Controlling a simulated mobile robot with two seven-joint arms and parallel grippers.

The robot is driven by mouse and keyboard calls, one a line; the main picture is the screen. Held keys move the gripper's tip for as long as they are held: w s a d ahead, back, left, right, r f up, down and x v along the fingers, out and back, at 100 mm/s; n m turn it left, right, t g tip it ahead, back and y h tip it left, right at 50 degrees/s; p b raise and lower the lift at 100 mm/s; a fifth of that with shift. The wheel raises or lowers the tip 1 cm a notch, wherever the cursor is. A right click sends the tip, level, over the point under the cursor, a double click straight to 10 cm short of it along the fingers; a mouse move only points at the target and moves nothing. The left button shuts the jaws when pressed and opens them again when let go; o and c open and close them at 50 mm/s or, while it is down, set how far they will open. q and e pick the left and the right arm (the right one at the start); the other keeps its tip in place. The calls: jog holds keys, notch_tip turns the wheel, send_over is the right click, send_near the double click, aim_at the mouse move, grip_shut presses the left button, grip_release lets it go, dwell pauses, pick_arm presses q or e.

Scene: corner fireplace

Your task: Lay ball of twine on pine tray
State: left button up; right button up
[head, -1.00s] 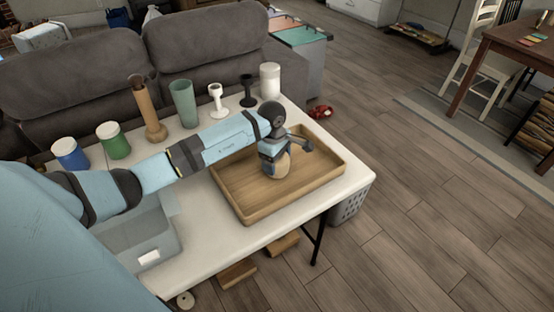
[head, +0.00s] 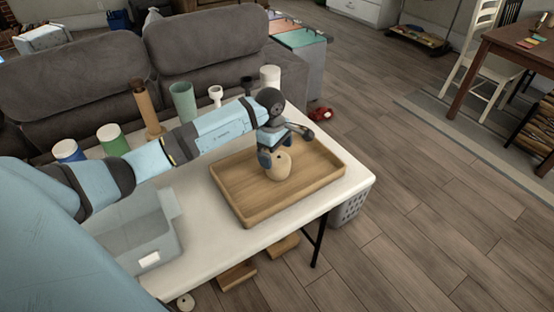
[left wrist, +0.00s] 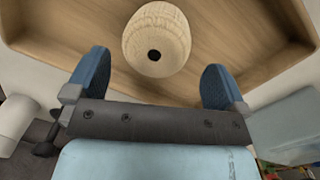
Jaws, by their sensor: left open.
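The ball of twine (head: 281,168) is a tan round thing with a dark hole in its top. It rests on the pine tray (head: 246,213), a shallow wooden tray with raised rims on the white table. In the left wrist view the ball (left wrist: 157,38) sits on the tray floor (left wrist: 245,62), just beyond the fingertips. My left gripper (head: 276,153) is above the ball in the head view. Its two blue fingers stand wide apart in the left wrist view (left wrist: 152,80), with nothing between them. My right gripper is not seen.
A clear grey bin (head: 145,235) stands on the table at left. Along the back stand a blue jar (head: 68,151), a green jar (head: 112,139), a wooden bottle (head: 147,110), a green cup (head: 183,102) and a white canister (head: 270,78). The sofa (head: 205,45) is behind.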

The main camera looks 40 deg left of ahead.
aim_at(274, 157)
pick_arm(q)
notch_tip(274, 157, up, 8)
jog(key=shift+s+a+f, duration=0.15)
jog(key=shift+a+f, duration=0.05)
jog(key=shift+a, duration=0.1)
dwell(0.3)
